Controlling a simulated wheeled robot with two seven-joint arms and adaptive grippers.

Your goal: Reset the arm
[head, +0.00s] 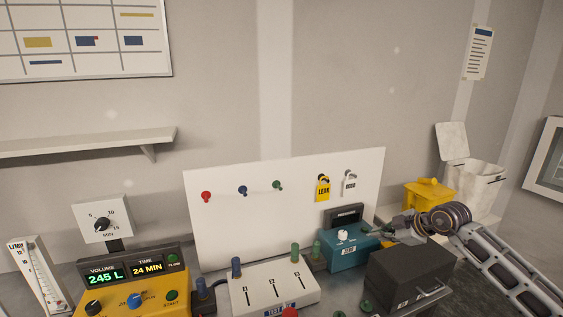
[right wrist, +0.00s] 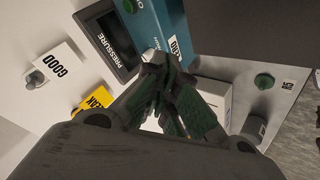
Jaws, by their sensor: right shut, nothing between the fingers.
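My right gripper (head: 388,234) comes in from the right in the head view, beside the teal pressure box (head: 350,256) and behind the dark grey box (head: 412,276). In the right wrist view the fingers of my right gripper (right wrist: 166,70) meet at the tips and hold nothing. The tips are in front of the teal box (right wrist: 158,28) and its dark PRESSURE display (right wrist: 106,45). I cannot tell whether they touch it. My left gripper is not in view.
A white board (head: 230,225) with coloured pegs and the LEAK tag (head: 323,188) and a white tag (head: 349,184) stands behind. A yellow pump unit (head: 130,298), a white test block (head: 272,292), a yellow container (head: 428,196) and a white bin (head: 476,184) stand around.

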